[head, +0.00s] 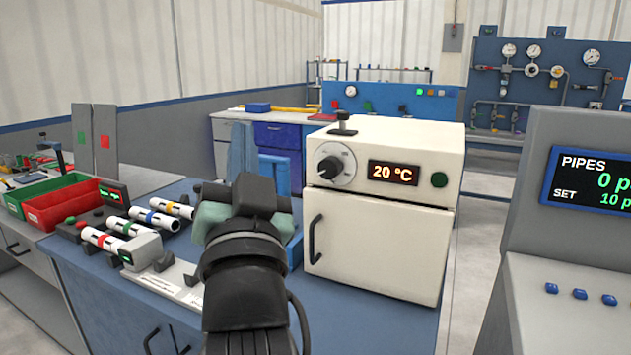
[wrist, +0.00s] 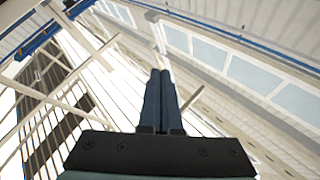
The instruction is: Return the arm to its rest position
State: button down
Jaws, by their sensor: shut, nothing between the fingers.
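My gripper (wrist: 160,73) is shut in the wrist view, its two dark blue fingers together with nothing between them. It points up toward the roof, with beams and wall panels behind it. In the head view my dark arm rises from the bottom centre, in front of the blue bench. No pipe is in my gripper.
White pipes with coloured bands (head: 102,240) lie in a row on the blue bench (head: 85,275). A red bin (head: 62,208) and a green bin (head: 40,190) stand at left. The oven reads 20 °C, with its door shut. A grey console (head: 560,230) stands at right.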

jog(key=s+d+r+n+t+h, duration=0.1)
jog(key=s+d+r+t+h, duration=0.1)
jog(key=s+d+r, duration=0.35)
jog(key=s+d+r+n+t+h, duration=0.1)
jog(key=s+d+r+t+h, duration=0.15)
jog(key=s+r, duration=0.55)
notch_tip(320, 180, up, 19)
jog(key=s+p, duration=0.2)
jog(key=p, duration=1.9)
jog(key=shift+p, duration=0.3)
jog(key=c, duration=1.5)
grip_release()
jog(key=shift+c, duration=0.2)
